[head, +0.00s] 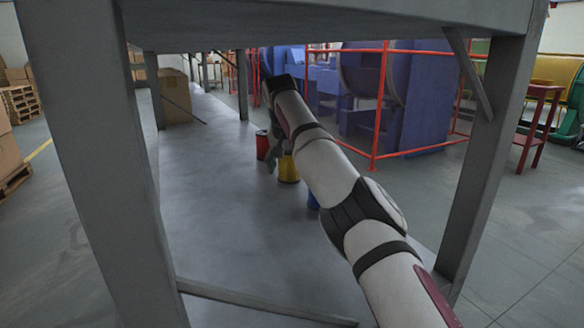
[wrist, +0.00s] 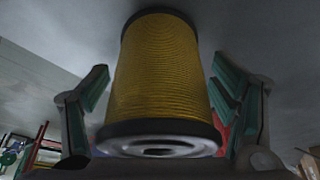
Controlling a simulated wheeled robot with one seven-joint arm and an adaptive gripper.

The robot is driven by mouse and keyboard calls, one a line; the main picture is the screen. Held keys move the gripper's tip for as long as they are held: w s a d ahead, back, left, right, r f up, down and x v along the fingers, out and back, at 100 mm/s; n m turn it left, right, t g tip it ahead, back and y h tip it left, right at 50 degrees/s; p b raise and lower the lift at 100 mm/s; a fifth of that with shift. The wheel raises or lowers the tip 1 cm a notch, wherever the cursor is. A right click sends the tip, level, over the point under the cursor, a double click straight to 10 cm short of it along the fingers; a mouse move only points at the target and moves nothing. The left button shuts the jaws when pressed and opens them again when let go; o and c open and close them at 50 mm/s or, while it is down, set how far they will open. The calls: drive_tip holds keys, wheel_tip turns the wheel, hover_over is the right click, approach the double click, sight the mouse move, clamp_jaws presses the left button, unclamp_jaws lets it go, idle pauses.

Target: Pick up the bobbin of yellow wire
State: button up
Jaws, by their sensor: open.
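The bobbin of yellow wire (wrist: 160,75) fills the middle of the wrist view, with dark flanges and a hole in the near end. In the head view the yellow bobbin (head: 288,172) stands on the grey surface, partly hidden by my arm and gripper. In the wrist view my gripper (wrist: 161,75) has one green-padded finger on each side of the bobbin, with gaps visible on both sides. The bobbin is not clamped.
A red bobbin (head: 262,146) stands close left of the yellow one, and a blue bobbin (head: 313,201) to its right, partly behind my arm. Grey frame legs (head: 488,150) and a top (head: 330,22) surround my arm. A red railing (head: 380,100) stands behind.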

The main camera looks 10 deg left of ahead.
drive_tip(key=c, duration=1.4)
drive_tip(key=shift+c, duration=0.2)
drive_tip(key=shift+r, duration=0.25)
